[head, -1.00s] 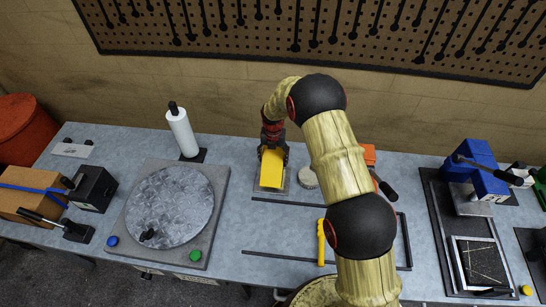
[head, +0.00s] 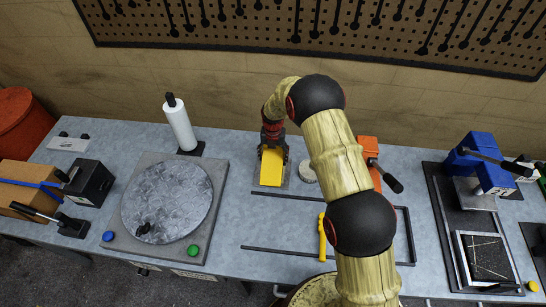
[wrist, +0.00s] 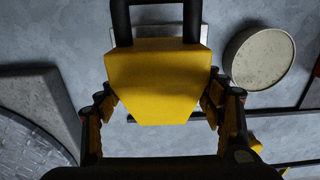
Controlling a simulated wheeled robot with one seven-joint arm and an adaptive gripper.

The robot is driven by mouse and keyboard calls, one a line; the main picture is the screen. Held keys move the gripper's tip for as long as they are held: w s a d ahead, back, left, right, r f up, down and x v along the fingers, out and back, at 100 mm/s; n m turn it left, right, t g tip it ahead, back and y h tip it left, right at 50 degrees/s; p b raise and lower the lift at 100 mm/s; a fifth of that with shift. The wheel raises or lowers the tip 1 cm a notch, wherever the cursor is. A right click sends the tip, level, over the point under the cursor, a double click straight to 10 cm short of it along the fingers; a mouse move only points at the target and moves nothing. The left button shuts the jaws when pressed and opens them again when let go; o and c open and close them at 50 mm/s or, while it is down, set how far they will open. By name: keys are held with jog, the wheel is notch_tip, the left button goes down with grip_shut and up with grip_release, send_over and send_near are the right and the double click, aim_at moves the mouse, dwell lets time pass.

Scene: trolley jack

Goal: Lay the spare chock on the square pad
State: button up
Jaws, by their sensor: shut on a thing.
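The yellow wedge-shaped chock (head: 271,168) is held in my gripper (head: 273,145) toward the back middle of the bench. In the wrist view the chock (wrist: 155,85) sits between the two fingers, which press on its sides. The grey square pad (head: 270,188) shows around the chock's lower part in the head view, so the chock is over it. In the wrist view a pale edge, probably the pad's, shows behind the chock. I cannot tell whether the chock touches the pad.
A round pale disc (head: 307,171) lies just right of the pad. A yellow bar (head: 322,238) lies near black rails (head: 290,250) in front. A round plate (head: 167,202) on a grey base is left, with a white roll (head: 181,128) behind it. An orange tool (head: 368,147) is right.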

jog(key=shift+f, duration=0.15)
dwell(0.6)
jog(key=o, duration=1.7)
jog(key=shift+c, duration=0.2)
jog(key=o, duration=0.4)
jog(key=shift+o, duration=0.2)
jog(key=shift+s+f, duration=0.1)
jog(key=shift+r, duration=0.5)
notch_tip(320, 180, up, 11)
jog(key=shift+r, duration=0.1)
